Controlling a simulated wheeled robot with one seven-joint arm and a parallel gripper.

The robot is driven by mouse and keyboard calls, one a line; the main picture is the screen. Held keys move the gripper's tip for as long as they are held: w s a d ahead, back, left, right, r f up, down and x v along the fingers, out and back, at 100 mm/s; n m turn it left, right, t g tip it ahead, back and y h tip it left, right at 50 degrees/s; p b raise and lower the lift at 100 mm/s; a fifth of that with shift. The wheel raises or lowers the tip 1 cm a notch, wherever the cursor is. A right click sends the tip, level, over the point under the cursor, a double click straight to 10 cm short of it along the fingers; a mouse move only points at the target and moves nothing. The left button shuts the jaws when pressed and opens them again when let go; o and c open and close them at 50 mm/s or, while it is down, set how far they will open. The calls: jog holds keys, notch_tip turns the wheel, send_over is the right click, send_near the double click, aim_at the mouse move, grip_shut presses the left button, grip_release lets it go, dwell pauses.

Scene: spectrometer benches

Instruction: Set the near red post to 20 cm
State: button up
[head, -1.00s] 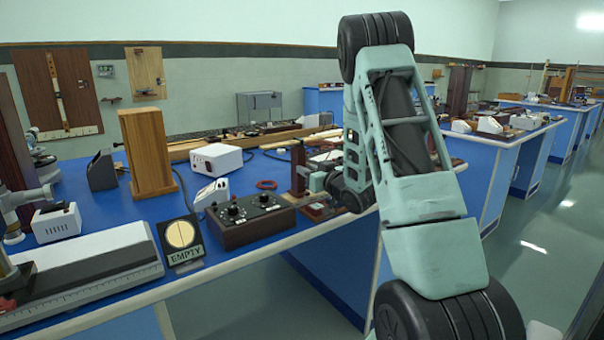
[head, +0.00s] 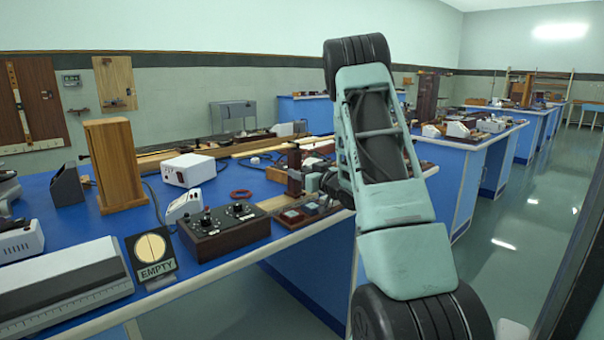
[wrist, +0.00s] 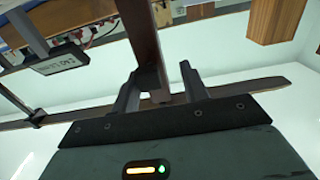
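A dark red upright post (head: 294,172) stands near the front edge of the blue bench, just left of my gripper (head: 313,183) in the head view. In the wrist view a reddish-brown post (wrist: 146,45) runs down between the two fingers of my gripper (wrist: 158,88). The fingers stand apart, with a visible gap on the right side of the post. The left finger is close to the post; I cannot tell whether it touches. The post's lower end and any scale reading are hidden or too small to read.
A black control box (head: 223,230) with knobs stands left of the post, beside an EMPTY sign (head: 151,256). A wooden block (head: 113,165) and a white box (head: 188,170) stand behind. A small dark-framed display (wrist: 60,62) shows in the wrist view. Floor right of the bench is open.

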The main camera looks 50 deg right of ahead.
jog(key=v, duration=1.7)
jog(key=shift+s+b, duration=0.2)
jog(key=shift+b, duration=0.2)
jog(key=shift+f+p, duration=0.15)
jog(key=shift+p, duration=0.25)
